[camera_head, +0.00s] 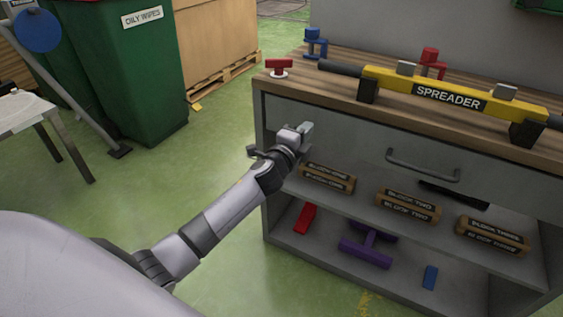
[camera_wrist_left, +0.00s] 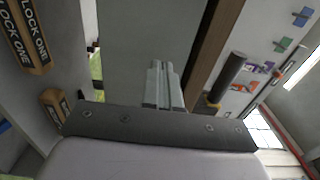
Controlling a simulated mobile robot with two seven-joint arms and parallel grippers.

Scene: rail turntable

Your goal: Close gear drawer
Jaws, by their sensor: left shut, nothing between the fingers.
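The grey gear drawer (camera_head: 350,135) sits under the wooden top of the workbench, with a dark bar handle (camera_head: 423,168) on its front. Its front looks about in line with the cabinet; I cannot tell whether a small gap is left. My left gripper (camera_head: 304,131) is at the left part of the drawer front, its fingers shut and empty. In the left wrist view the shut fingers (camera_wrist_left: 163,85) point at a plain grey panel (camera_wrist_left: 145,30); contact is unclear. My right gripper is not in view.
A yellow spreader bar (camera_head: 390,84) lies on the wooden top (camera_head: 320,87). Labelled wooden blocks, such as block two (camera_head: 408,205), sit on the shelf below the drawer. A green bin (camera_head: 130,70) stands back left.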

